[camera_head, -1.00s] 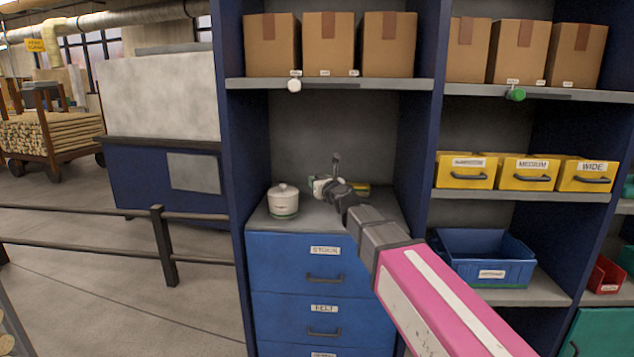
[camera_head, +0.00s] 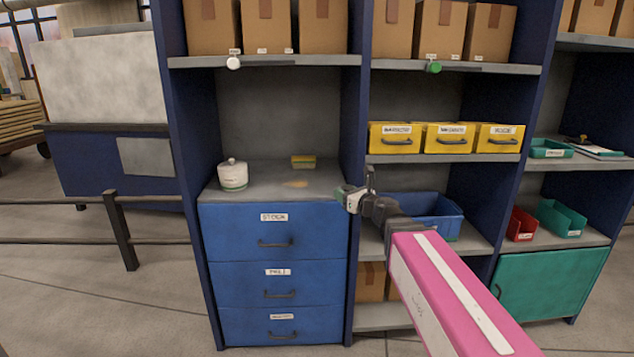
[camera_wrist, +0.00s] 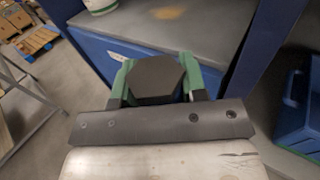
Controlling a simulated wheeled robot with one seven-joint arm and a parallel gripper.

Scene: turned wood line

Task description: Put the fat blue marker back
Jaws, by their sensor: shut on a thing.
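My gripper (camera_head: 350,198) is in front of the shelf unit, near the post right of the blue drawers. In the wrist view its green fingers (camera_wrist: 155,82) are shut on a dark six-sided thing (camera_wrist: 156,78), seen end-on. It looks nearly black there, so I cannot tell from its colour that it is the fat blue marker. No other blue marker can be made out.
A grey counter (camera_head: 265,188) over blue drawers (camera_head: 275,240) holds a white lidded pot (camera_head: 233,175) and a yellow-green block (camera_head: 303,161). Yellow bins (camera_head: 445,138) and a blue bin (camera_head: 440,222) are to the right. A rail (camera_head: 122,232) stands at left.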

